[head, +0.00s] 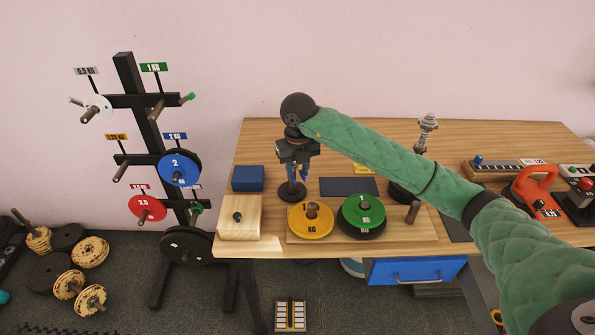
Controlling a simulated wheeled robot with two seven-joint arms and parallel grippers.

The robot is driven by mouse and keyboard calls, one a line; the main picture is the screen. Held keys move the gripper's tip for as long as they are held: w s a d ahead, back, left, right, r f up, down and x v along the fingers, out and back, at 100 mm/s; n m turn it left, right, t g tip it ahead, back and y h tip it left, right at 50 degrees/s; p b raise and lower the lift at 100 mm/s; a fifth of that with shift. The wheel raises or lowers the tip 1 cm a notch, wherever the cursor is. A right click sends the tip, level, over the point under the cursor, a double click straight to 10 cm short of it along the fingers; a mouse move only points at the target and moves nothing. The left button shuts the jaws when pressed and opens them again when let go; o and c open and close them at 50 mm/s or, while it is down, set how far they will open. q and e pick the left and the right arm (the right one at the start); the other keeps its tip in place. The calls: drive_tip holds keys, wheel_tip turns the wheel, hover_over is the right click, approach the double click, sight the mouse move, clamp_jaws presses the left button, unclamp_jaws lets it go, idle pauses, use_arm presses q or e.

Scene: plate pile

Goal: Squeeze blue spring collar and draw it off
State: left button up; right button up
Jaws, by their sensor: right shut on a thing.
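My right gripper (297,162) points down over a small upright stand with a round dark base (292,193), at the left part of the wooden table. It is shut on the blue spring collar (303,173), of which only small blue parts show below and between the fingers. The gripper hides the rest of the collar and the top of the stand, so I cannot tell whether the collar is still around the post. My left gripper is not in view.
A yellow plate (311,228) and a green plate (371,227) lie on a wooden board in front. A blue block (248,178) and a wooden block with a knob (240,222) are at left. A plate rack (139,120) stands left of the table.

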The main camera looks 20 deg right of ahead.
drive_tip(key=shift+r+p, duration=0.85)
drive_tip(key=shift+r, duration=2.05)
